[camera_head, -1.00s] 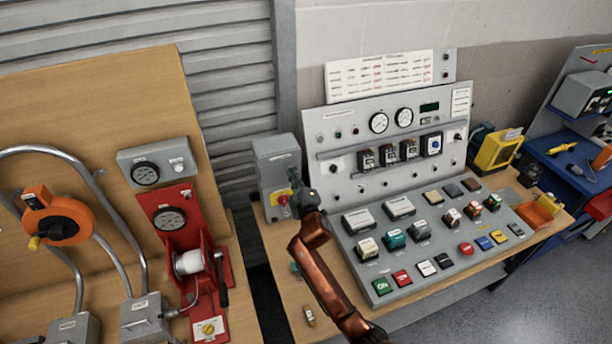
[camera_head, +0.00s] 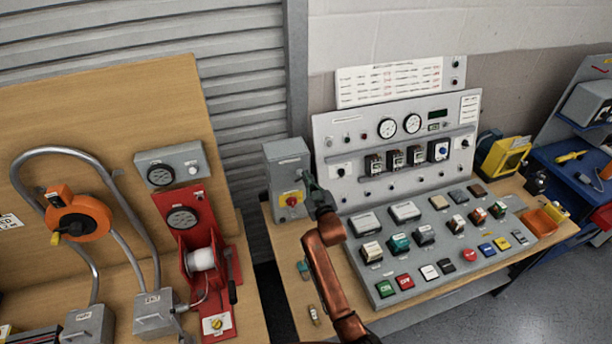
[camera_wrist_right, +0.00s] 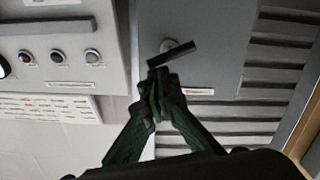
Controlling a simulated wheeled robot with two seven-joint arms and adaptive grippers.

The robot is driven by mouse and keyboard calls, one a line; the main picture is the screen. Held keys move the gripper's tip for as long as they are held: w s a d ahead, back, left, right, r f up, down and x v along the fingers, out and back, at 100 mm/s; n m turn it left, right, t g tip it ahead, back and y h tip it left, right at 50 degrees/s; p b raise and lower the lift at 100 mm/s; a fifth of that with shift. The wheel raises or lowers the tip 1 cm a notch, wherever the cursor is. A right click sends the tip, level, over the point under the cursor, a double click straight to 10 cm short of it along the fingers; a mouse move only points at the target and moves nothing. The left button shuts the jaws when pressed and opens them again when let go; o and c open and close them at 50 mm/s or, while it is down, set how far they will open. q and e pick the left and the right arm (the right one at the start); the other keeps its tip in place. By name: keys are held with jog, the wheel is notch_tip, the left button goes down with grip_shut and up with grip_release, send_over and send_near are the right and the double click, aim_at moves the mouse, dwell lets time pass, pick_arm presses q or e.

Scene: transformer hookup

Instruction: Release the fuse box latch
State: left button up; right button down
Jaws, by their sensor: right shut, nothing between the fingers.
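The grey fuse box (camera_head: 287,160) stands at the left end of the control panel, with a red and yellow switch (camera_head: 291,199) on its front. In the right wrist view, a grey face (camera_wrist_right: 190,20) carries a round boss with a dark bar-shaped latch (camera_wrist_right: 178,54), set at a slant. My right gripper (camera_head: 308,180) is at the box's right side in the head view. In the wrist view its fingertips (camera_wrist_right: 158,76) are together and empty, right beside the lower end of the bar; I cannot tell whether they touch it. My left gripper is not in view.
The sloped control desk (camera_head: 375,290) with several buttons lies right of my arm. A red winch stand (camera_head: 222,262) and an orange reel (camera_head: 80,218) are on the left bench. A dark gap separates the benches. Small loose items (camera_head: 313,315) lie on the table's front left.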

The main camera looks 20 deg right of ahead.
jog(key=shift+d+f+m+p, duration=0.25)
jog(key=shift+m+p, duration=0.2)
jog(key=shift+m, duration=0.4)
jog(key=shift+d+f+m+p, duration=0.15)
jog(key=shift+m+p, duration=0.25)
jog(key=shift+m, duration=0.45)
jog(key=s+r+p, duration=0.2)
jog(key=s+r, duration=0.2)
jog(key=s, duration=0.6)
jog(key=shift+s+r, duration=0.25)
jog(key=shift+s, duration=0.15)
jog(key=shift+a, duration=0.1)
